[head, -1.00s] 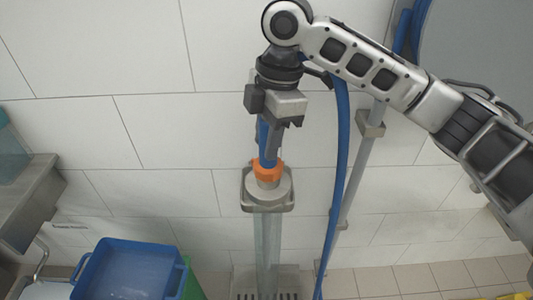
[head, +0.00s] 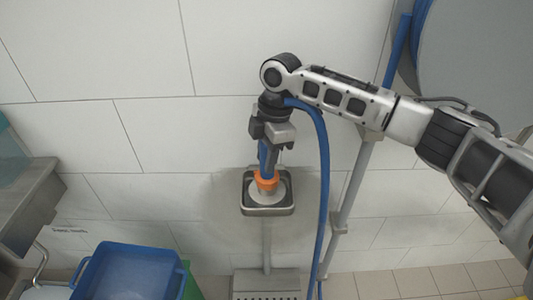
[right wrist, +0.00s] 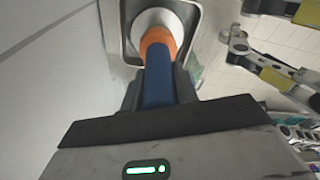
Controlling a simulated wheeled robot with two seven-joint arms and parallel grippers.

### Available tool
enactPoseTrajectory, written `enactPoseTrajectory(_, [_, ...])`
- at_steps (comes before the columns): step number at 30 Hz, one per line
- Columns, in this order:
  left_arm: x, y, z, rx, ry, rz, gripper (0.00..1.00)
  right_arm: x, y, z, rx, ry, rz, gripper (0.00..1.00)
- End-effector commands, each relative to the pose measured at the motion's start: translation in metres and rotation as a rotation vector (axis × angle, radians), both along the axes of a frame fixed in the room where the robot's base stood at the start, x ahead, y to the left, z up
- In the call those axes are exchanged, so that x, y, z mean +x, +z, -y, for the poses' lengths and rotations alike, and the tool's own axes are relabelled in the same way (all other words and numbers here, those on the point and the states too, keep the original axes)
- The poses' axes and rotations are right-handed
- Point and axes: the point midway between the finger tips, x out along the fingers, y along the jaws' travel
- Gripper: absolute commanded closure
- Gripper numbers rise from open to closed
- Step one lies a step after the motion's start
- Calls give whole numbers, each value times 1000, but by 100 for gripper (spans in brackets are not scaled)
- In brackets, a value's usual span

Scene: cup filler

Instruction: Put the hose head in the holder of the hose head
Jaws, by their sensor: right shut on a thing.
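The hose head is a blue handle with an orange collar (head: 267,181) and a pale round end (head: 267,195). My right gripper (head: 270,150) is shut on the blue handle (right wrist: 160,82), with the collar and round end pointing down, away from the fingers. The square metal holder (head: 290,210) is on the wall right below. The round end shows inside the holder's frame in the head view; the right wrist view shows it there too, with the holder's rim (right wrist: 128,45) around it. I cannot tell whether it rests in the holder.
The blue hose (head: 324,180) loops from the gripper down to the floor. A grey pipe (head: 350,195) stands to the right. A blue crate (head: 130,272) and a metal counter (head: 25,205) are at lower left. A slotted metal box (head: 266,283) sits below.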

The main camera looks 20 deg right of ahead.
Motion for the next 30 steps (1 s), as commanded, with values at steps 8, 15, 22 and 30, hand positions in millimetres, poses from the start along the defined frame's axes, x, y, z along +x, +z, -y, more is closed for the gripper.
enactPoseTrajectory(8, [0, 1, 0, 2, 0, 0, 64, 1, 0, 0, 2, 0, 3, 93])
enactPoseTrajectory(15, [0, -1, 0, 4, -1, -2, 64, 0, -1, 0, 1, -1, 2, 48])
enactPoseTrajectory(22, [0, -2, 0, 2, -1, -1, 64, 1, 6, 0, 2, -1, 2, 48])
enactPoseTrajectory(30, [0, -1, 0, 2, -1, -1, 64, 2, 50, 7, 3, -3, 4, 48])
